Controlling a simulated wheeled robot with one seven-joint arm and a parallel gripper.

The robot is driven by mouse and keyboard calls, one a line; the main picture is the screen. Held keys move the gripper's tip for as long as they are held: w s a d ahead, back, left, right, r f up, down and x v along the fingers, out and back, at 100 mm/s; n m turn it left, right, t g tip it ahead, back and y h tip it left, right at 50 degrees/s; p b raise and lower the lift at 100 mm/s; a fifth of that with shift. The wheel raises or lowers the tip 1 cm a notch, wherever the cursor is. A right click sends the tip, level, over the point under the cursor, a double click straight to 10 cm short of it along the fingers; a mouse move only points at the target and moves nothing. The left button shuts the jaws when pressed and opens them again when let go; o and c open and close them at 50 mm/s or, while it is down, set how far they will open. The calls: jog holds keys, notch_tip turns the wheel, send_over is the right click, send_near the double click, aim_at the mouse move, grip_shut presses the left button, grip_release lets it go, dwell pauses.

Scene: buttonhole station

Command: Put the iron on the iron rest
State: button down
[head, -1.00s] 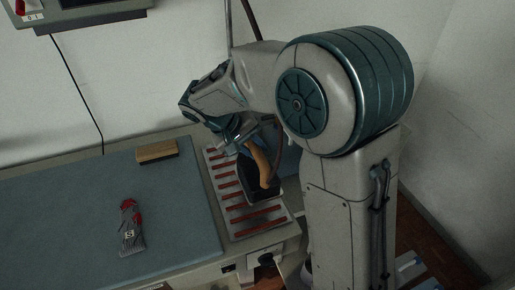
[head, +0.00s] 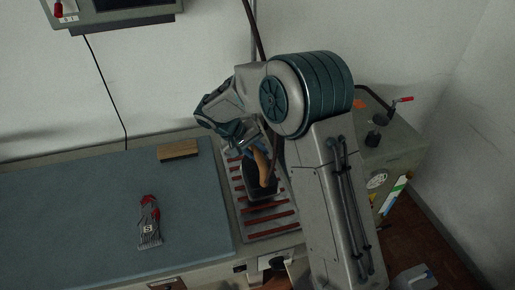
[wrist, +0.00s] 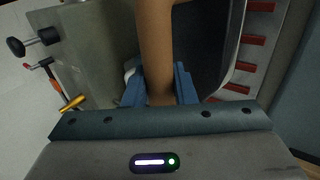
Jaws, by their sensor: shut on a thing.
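The iron (head: 258,187) has a dark body and a brown handle; its handle also shows in the wrist view (wrist: 155,45). My gripper (head: 257,148) is shut on the handle, which stands between the blue fingers in the wrist view (wrist: 159,88). The iron rest (head: 270,233) is a pale metal plate with red strips at the table's right end. The iron appears over the middle of the rest; whether it touches the strips I cannot tell. My arm hides part of the rest's right side.
A blue-grey mat (head: 80,210) covers the table left of the rest. A grey machine cabinet (head: 395,150) with levers stands behind my arm at right.

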jog(key=shift+f+p, duration=0.45)
jog(key=shift+f, duration=1)
jog(key=shift+f, duration=0.15)
jog(key=c, duration=1.2)
grip_release()
jog(key=b+v, duration=0.2)
jog(key=v, duration=1)
jog(key=s+d+r+m+y, duration=0.1)
jog(key=s+d+r, duration=0.25)
jog(key=d, duration=0.35)
jog(key=s+d+r+y, duration=0.2)
jog(key=s+d+r, duration=0.1)
jog(key=s+d, duration=0.3)
jog(key=s+d+y, duration=0.1)
jog(key=s+d, duration=0.2)
jog(key=s, duration=0.1)
jog(key=s+d+f+m+t+y, duration=0.1)
jog(key=s+d, duration=0.2)
jog(key=s, duration=0.2)
jog(key=s+d+m+y, duration=0.1)
jog(key=s+d, duration=0.2)
jog(key=s, duration=0.2)
jog(key=shift+s+d+f+t+y, duration=0.15)
jog(key=shift+s+f+t+y, duration=0.15)
jog(key=shift+y, duration=0.1)
